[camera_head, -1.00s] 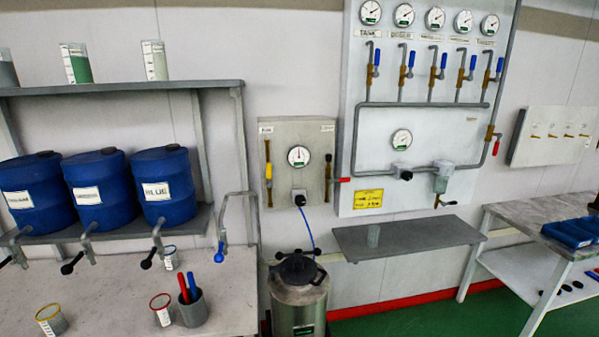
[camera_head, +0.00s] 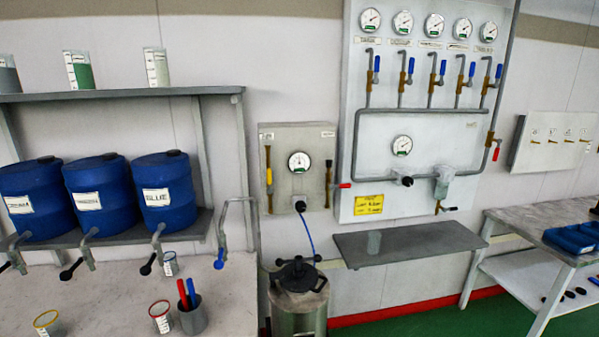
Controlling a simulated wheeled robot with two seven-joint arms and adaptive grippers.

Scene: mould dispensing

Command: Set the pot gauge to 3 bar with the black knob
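A small grey panel (camera_head: 283,142) hangs on the wall above the metal pressure pot (camera_head: 299,302). It carries a round white gauge (camera_head: 299,161); its needle points roughly upward, but the scale is too small to read. A black knob (camera_head: 299,204) sits below the gauge, and a blue hose (camera_head: 309,234) runs from it down to the pot. Neither of my grippers is in view.
A large panel (camera_head: 376,205) with several gauges and blue-handled valves stands to the right. A red handle (camera_head: 344,185) sticks out between the panels. A grey shelf (camera_head: 410,240) juts out below. Blue drums (camera_head: 166,185) and a bench (camera_head: 110,307) with cups are at left.

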